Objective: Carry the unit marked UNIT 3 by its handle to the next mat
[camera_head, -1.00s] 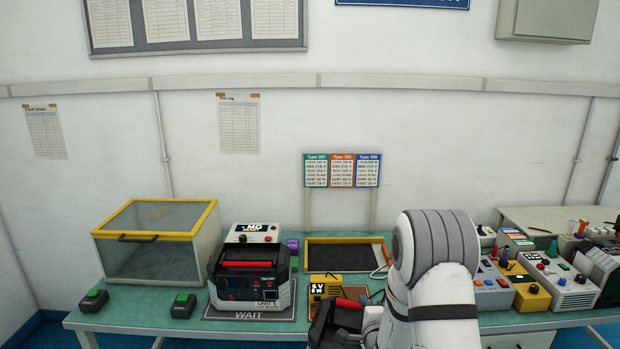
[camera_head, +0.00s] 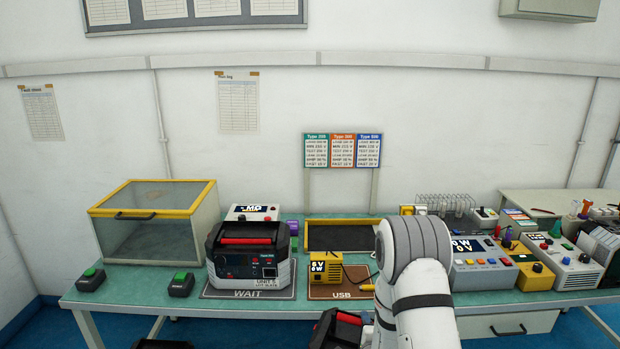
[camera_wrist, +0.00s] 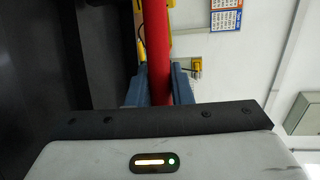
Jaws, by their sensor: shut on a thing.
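My gripper (camera_wrist: 160,88) is shut on a red handle (camera_wrist: 158,45) in the wrist view. The handle belongs to a dark unit (camera_head: 335,330) at the bottom of the head view, low in front of the bench. My arm and the picture edge hide most of this unit, and its marking is not readable. Another black-and-grey unit (camera_head: 247,255) with a red handle stands upright on the WAIT mat (camera_head: 246,293); its label seems to read UNIT 5. The USB mat (camera_head: 345,293) lies to its right with a small yellow meter on it.
An empty dark tray (camera_head: 340,236) lies behind the USB mat. Several instruments (camera_head: 520,265) crowd the right side. A dark object (camera_head: 162,344) shows at the bottom edge.

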